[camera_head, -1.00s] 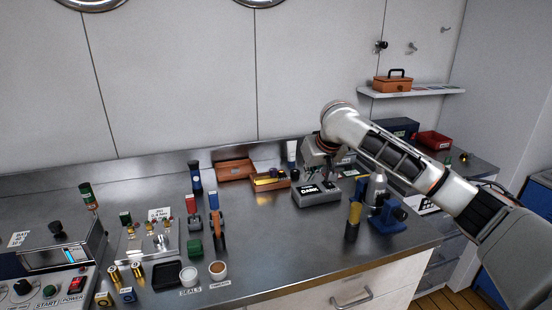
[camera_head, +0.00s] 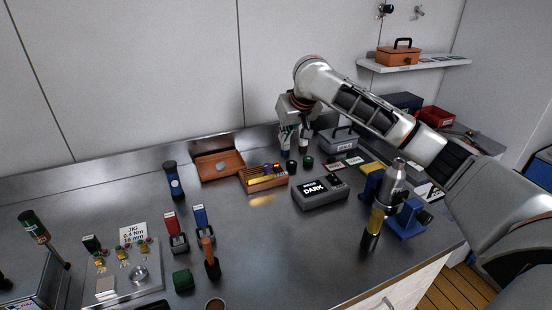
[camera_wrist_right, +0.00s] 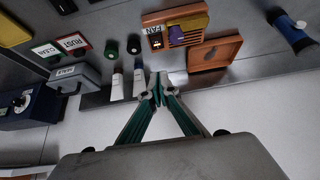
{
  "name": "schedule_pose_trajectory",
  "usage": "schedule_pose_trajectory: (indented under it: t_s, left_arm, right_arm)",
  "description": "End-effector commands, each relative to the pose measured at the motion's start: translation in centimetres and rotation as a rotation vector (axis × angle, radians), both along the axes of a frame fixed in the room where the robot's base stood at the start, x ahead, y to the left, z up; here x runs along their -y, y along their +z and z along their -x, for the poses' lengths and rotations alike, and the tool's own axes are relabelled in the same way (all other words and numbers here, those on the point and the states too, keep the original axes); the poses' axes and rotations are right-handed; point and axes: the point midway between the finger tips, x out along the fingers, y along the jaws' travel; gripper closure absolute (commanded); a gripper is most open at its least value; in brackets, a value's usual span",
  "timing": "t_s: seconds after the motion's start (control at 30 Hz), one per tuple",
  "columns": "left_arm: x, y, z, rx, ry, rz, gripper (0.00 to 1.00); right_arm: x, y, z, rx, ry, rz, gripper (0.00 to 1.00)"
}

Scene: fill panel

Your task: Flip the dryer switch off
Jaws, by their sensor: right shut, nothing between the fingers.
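A wooden box (camera_head: 268,186) with yellow and purple contents stands near the back wall. In the right wrist view this box (camera_wrist_right: 190,40) carries a white FAN label (camera_wrist_right: 154,38) with a dark spot by it. No part is marked as a dryer, so I cannot tell for certain that its switch is there. My right gripper (camera_head: 287,148) points down behind the box, above the back of the bench. In the right wrist view its fingertips (camera_wrist_right: 158,88) meet, empty and apart from the box. My left gripper is out of view.
Two pale tubes (camera_wrist_right: 128,84) stand close beside the fingers. An open wooden tray (camera_head: 218,165) lies left of the box. Bare bench lies in front of the box.

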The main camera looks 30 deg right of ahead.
Motion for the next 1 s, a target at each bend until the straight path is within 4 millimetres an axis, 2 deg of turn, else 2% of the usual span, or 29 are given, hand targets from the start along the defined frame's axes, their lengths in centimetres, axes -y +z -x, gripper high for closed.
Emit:
schedule_pose_trajectory:
  t_s: [0.23,0.37,0.87,1.0]
  left_arm:
    - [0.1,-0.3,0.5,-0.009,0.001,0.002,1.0]
    - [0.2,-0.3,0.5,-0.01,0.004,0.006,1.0]
    - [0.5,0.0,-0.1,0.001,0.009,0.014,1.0]
    - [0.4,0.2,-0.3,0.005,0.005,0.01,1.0]
  right_arm:
    - [0.0,-0.1,-0.1,0.0,0.0,0.0,1.0]
    - [0.0,-0.9,-0.6,-0.002,-0.002,-0.001,1.0]
    - [0.3,-8.7,-5.5,-0.002,-0.003,-0.002,1.0]
    - [0.3,-10.7,-4.9,-0.002,0.0,0.001,1.0]
